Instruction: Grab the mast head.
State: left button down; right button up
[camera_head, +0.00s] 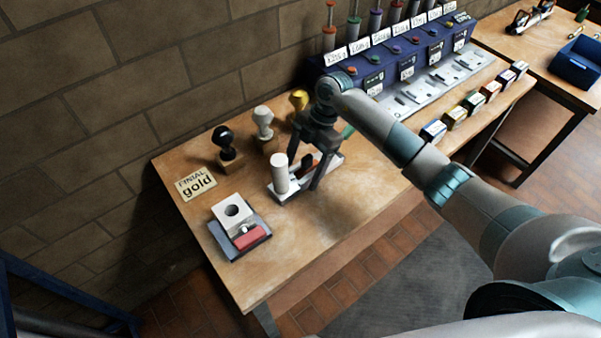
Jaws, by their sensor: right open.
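My right gripper (306,184) points down over a pale tray (331,165) near the table's middle. Its fingers are apart, and a small dark and orange part (307,161) shows between or behind them. A white upright cylinder (280,174) stands at the tray's left end, just left of the fingers. No part is labelled as the mast head, so I cannot tell for certain which it is. Black (223,139), white (263,118) and yellow (298,101) finials stand on wooden blocks behind. My left gripper is not in view.
A card (196,184) reading "FINIAL gold" lies at the table's left. A grey fixture with a holed white plate (231,209) and a red block (250,237) sits in front. A blue labelled station (390,62) and several small boxes (454,117) stand right. The front table (300,245) is clear.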

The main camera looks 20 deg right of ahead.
jog(key=shift+f, duration=0.15)
dwell(0.3)
jog(key=c, duration=1.5)
jog(key=shift+o, duration=0.2)
jog(key=shift+w+r+b, duration=0.1)
jog(key=shift+r+b, duration=0.2)
jog(key=shift+r, duration=0.4)
notch_tip(320, 180, up, 3)
jog(key=shift+r+b, duration=0.1)
jog(key=shift+b, duration=0.7)
jog(key=s+d+r+b, duration=0.3)
jog(key=s+r, duration=0.4)
jog(key=s, duration=0.4)
jog(key=shift+s, duration=0.2)
